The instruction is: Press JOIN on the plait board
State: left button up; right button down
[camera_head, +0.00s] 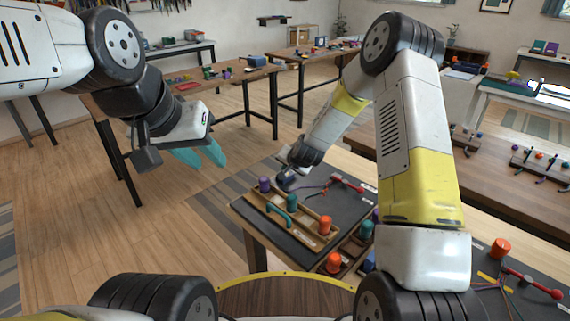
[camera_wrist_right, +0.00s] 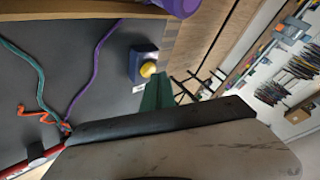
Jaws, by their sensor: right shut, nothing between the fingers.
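In the right wrist view a blue box (camera_wrist_right: 142,62) with a yellow button (camera_wrist_right: 148,69) sits on the dark plait board (camera_wrist_right: 100,98); its label is too small to read. My right gripper's green fingers (camera_wrist_right: 157,92) are shut and empty, close beside the button; I cannot tell whether they touch it. Green, purple and orange cords (camera_wrist_right: 42,90) meet near a red rod (camera_wrist_right: 38,160). In the head view my right gripper (camera_head: 287,181) is over the far left part of the board, its fingers mostly hidden. My left gripper (camera_head: 203,156) hangs empty over the floor, its teal fingers apart.
A wooden tray (camera_head: 300,236) on the near side of the board holds a purple peg (camera_head: 264,184), a teal handle (camera_head: 281,216) and an orange peg (camera_head: 325,225). My right arm hides part of the table. Open floor lies to the left.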

jog(key=shift+f, duration=0.6)
dwell(0.7)
jog(key=shift+r, duration=1)
jog(key=shift+r, duration=2.5)
